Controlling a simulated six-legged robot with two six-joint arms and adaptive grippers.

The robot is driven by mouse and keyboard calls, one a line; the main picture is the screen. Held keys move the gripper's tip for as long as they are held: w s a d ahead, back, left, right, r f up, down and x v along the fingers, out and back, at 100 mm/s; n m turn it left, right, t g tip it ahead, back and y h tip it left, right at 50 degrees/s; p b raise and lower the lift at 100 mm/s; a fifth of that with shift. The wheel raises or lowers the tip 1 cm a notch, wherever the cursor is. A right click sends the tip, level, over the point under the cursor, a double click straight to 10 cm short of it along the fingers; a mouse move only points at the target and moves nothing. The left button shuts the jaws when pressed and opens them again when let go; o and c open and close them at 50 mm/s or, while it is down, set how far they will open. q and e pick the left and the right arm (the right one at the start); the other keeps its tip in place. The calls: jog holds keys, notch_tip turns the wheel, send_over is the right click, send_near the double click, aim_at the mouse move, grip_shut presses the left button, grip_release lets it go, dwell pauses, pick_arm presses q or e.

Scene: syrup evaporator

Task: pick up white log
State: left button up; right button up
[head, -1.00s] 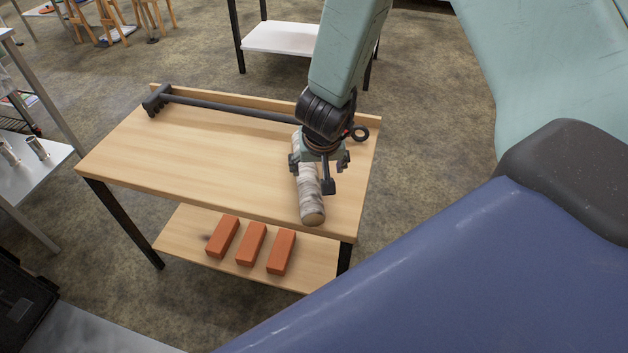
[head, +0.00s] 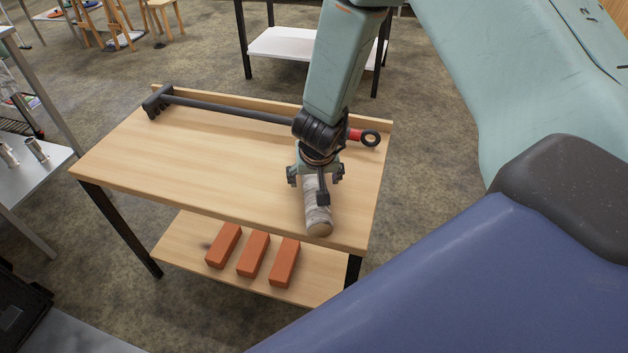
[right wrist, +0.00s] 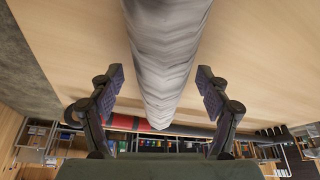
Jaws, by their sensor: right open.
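The white log (head: 317,217) lies on the wooden table near its right end, its cut end toward the front edge. In the right wrist view the pale, streaked log (right wrist: 165,60) runs down the middle between the two fingers. My right gripper (head: 316,180) is above the log from the far side, with its fingers spread to either side of it. In the right wrist view my right gripper (right wrist: 160,97) is open, with visible gaps between fingers and log. The far part of the log is hidden by the gripper in the head view. My left gripper is not in view.
A dark long-handled tool (head: 230,108) with a red section and ring end lies along the back of the wooden table (head: 190,150), close behind my gripper. Orange bricks (head: 253,254) sit on the lower shelf.

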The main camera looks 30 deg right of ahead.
jog(key=shift+w+a, duration=0.1)
jog(key=shift+a, duration=0.1)
jog(key=c, duration=0.3)
jog(key=shift+d, duration=0.15)
jog(key=c, duration=1.2)
jog(key=shift+w, duration=0.1)
jog(key=shift+c, duration=0.3)
jog(key=shift+r, duration=0.1)
